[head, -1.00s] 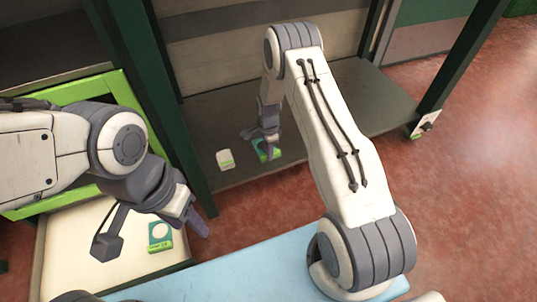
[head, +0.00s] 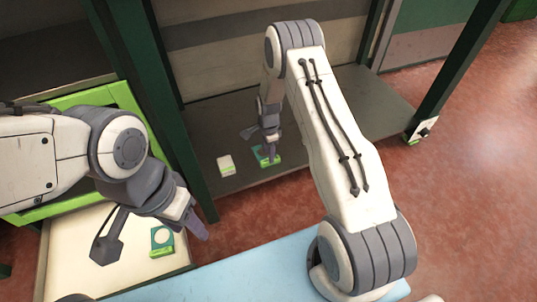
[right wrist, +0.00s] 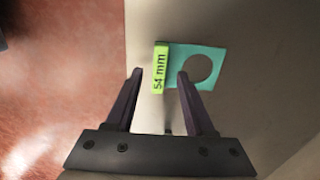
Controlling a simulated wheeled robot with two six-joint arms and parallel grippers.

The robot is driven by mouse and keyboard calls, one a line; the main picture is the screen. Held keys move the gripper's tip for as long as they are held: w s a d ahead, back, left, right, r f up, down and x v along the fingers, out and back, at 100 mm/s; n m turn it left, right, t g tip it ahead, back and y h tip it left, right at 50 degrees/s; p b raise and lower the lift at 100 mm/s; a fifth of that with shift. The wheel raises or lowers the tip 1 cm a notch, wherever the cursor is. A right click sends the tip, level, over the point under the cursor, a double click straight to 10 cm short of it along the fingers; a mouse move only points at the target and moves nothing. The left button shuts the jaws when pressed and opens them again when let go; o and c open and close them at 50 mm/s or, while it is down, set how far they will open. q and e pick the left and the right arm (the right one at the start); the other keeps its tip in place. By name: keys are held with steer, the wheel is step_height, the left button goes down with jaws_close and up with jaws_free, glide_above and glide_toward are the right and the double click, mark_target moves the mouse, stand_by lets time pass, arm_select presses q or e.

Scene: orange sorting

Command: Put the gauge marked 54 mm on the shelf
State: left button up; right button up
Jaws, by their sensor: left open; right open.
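The gauge marked 54 mm is a teal plate with a round hole and a bright green label (right wrist: 160,70). In the head view it appears to be the green-edged gauge (head: 265,158) on the dark shelf, partly hidden by my right gripper (head: 270,150). My right gripper, also in the right wrist view (right wrist: 160,75), is open. Its fingertips lie on either side of the label end, the right one overlapping the plate; I cannot tell whether they touch.
A white gauge with a green edge (head: 226,165) lies on the dark shelf (head: 340,115), left of my right gripper. A green post (head: 165,110) stands between the shelf and the green-framed bay (head: 125,90). A light blue surface (head: 235,272) is in front. The shelf's right part is clear.

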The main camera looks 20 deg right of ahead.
steer(key=s+a+r+n+p, duration=0.15)
steer(key=a+r, duration=0.25)
steer(key=r, duration=0.5)
steer(key=s+a+r+n+p, duration=0.1)
steer(key=a+r+n+p, duration=0.15)
steer(key=r, duration=0.55)
steer(key=s+a+r+n, duration=0.9)
steer(key=s+a+r, duration=0.1)
steer(key=r, duration=0.1)
steer(key=s+r+n, duration=0.3)
steer(key=s+n, duration=0.3)
steer(key=s, duration=0.4)
steer(key=s+r+n+y, duration=0.1)
steer(key=s+r+n, duration=0.2)
steer(key=s+n, duration=0.3)
steer(key=s, duration=0.4)
steer(key=shift+a+r, duration=0.4)
step_height(320, 180, up, 44)
steer(key=p, duration=4.3)
steer(key=shift+f, duration=0.15)
